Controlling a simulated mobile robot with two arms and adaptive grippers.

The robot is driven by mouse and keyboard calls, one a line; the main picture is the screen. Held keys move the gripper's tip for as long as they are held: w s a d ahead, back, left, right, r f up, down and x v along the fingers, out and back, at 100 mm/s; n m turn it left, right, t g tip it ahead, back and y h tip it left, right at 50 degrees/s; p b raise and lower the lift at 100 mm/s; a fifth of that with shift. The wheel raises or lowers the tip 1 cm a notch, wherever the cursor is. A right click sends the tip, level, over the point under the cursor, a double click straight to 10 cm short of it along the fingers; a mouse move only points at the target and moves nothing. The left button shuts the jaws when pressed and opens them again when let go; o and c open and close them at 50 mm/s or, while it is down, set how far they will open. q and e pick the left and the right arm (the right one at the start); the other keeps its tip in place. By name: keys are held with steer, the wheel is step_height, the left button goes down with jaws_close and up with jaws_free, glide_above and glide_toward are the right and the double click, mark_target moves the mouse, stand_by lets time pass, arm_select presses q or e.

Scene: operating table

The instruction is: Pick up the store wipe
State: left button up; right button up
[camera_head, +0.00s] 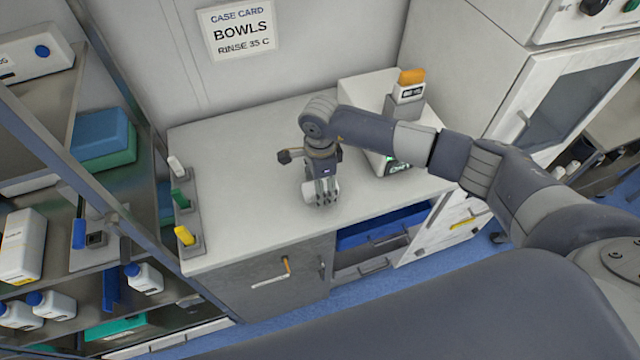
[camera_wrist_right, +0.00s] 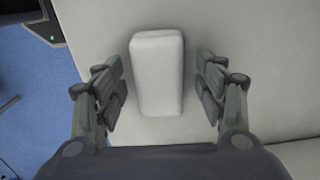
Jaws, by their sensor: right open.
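The wipe is a white, rounded block (camera_wrist_right: 157,75) lying on the light counter top. In the right wrist view it sits between the two fingers of my right gripper (camera_wrist_right: 160,92), with a gap on each side. In the head view my right gripper (camera_head: 322,192) points down at the middle of the counter, and a pale part of the block shows around its fingertips. The gripper is open, and its fingers do not touch the block. My left gripper is not in view.
The counter (camera_head: 240,160) is mostly clear. A row of holders with a white, a green and a yellow item (camera_head: 185,236) stands at its left edge. A white device (camera_head: 375,95) stands at its back right. A shelf rack with bottles (camera_head: 145,278) is at the left.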

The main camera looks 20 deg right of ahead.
steer(key=c, duration=1)
steer(key=shift+o, duration=0.2)
steer(key=shift+r+b, duration=0.6)
steer(key=shift+b, duration=0.15)
steer(key=shift+s+d+r+b, duration=0.1)
steer(key=shift+s+r+b, duration=0.15)
steer(key=shift+r+b, duration=0.2)
steer(key=shift+s+r+b, duration=0.2)
steer(key=shift+r+b, duration=0.15)
steer(key=shift+r, duration=0.15)
steer(key=s+d+r+b, duration=0.1)
steer(key=s+b, duration=0.4)
steer(key=s, duration=1)
steer(key=shift+d+r, duration=0.4)
steer(key=shift+d, duration=0.1)
